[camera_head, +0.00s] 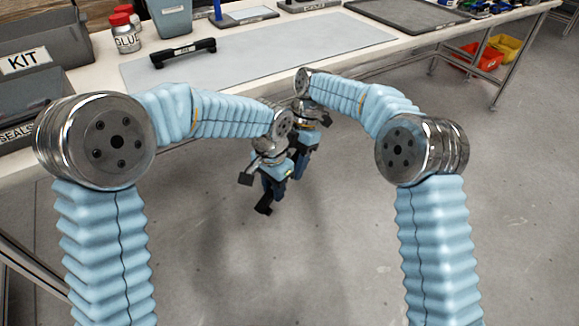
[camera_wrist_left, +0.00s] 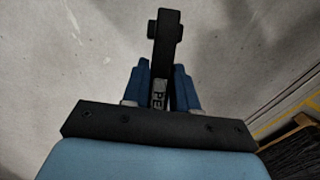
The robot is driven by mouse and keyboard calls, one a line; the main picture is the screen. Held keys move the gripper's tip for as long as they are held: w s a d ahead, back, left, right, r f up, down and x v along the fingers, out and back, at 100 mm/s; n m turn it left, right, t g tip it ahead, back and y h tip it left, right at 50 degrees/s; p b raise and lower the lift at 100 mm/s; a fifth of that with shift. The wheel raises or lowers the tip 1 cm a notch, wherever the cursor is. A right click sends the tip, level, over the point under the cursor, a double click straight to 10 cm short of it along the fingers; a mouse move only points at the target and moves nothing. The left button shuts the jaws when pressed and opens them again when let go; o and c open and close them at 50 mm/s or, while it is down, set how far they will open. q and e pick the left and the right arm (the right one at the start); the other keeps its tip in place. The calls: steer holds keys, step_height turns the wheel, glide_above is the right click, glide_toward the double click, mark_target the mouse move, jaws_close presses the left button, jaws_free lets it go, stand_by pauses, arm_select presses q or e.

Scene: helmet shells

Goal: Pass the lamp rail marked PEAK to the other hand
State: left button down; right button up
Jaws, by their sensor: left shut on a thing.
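The black lamp rail (camera_head: 264,208) pokes out below my left gripper (camera_head: 271,190), which is shut on it over the floor in front of the bench. In the left wrist view the rail (camera_wrist_left: 165,45) stands between the blue fingers of my left gripper (camera_wrist_left: 164,85). Its light label shows "PE"; the rest is hidden by a finger. My right gripper (camera_head: 297,168) hangs just right of and behind the left one in the head view. Its fingertips are partly covered, so I cannot see whether they are open or touch the rail.
Red (camera_head: 478,57) and yellow bins are under the bench at right.

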steer(key=shift+s+a+f, duration=0.1)
steer(key=shift+s+f, duration=0.1)
steer(key=shift+f, duration=0.45)
arm_select(q)
steer(key=shift+d, duration=0.15)
arm_select(e)
steer(key=shift+a, duration=0.1)
jaws_close()
arm_select(q)
steer(key=c, duration=0.9)
jaws_free()
steer(key=shift+o, duration=0.5)
